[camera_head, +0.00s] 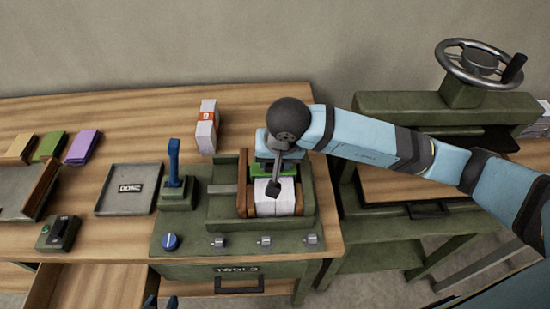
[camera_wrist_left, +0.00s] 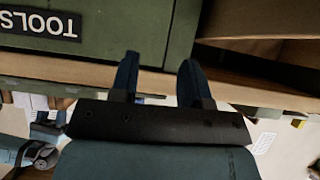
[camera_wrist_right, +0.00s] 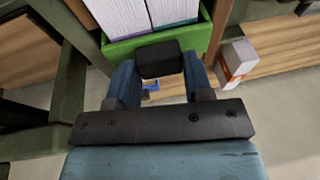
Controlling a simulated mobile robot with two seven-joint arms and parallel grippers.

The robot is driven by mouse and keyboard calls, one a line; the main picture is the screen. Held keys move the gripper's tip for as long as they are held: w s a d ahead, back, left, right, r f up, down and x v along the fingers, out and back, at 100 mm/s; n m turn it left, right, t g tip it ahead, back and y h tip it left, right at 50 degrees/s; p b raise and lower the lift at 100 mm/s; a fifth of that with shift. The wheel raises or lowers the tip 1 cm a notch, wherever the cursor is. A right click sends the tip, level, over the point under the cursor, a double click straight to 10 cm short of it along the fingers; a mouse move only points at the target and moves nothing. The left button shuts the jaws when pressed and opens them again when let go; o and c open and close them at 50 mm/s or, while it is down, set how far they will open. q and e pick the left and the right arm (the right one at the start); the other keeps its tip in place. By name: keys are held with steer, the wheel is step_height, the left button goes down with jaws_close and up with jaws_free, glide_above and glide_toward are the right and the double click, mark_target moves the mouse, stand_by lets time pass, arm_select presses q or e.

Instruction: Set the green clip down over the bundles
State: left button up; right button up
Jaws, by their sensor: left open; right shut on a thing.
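The white bundles (camera_head: 275,203) stand side by side between brown boards in the green fixture on the table. The green clip (camera_head: 288,170) shows at the back of the bundles, partly hidden by my right arm. My right gripper (camera_head: 276,160) is shut on the clip's black grip (camera_wrist_right: 160,58). In the right wrist view the green clip (camera_wrist_right: 170,40) lies along the near ends of the white bundles (camera_wrist_right: 150,12); I cannot tell whether it is fully seated. My left gripper (camera_wrist_left: 157,75) is open and empty, low by the drawer marked TOOLS.
A blue lever (camera_head: 174,165) and knob (camera_head: 171,241) are on the fixture's left. A grey DONE tray (camera_head: 128,205), a stamp device (camera_head: 59,232) and coloured pads (camera_head: 50,146) lie further left. A white bundle with an orange label (camera_head: 206,128) stands behind. A handwheel press (camera_head: 478,63) is at right.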

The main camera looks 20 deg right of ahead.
steer(key=shift+f, duration=0.1)
stand_by(0.5)
steer(key=o, duration=1)
